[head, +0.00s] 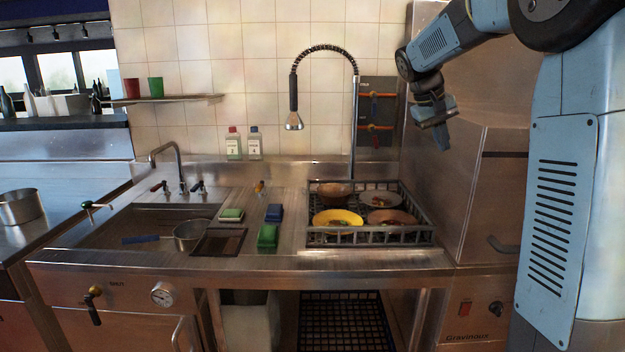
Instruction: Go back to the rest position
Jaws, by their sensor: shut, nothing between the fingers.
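My gripper (437,119) hangs at the upper right of the head view, at the end of my blue arm. It is shut and empty, pointing downward. It is in the air in front of the steel cabinet (490,190), above and to the right of the dish rack, touching nothing that I can see. My arm is folded, with its elbow near the top edge of the view.
A black dish rack (425,238) holds several dishes, among them a yellow plate (338,217). A spring-hose faucet (294,120) rises behind it. Left are sponges (267,236), a sink (150,212) with a pot (190,236), bottles (234,146) and a cup shelf (175,98).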

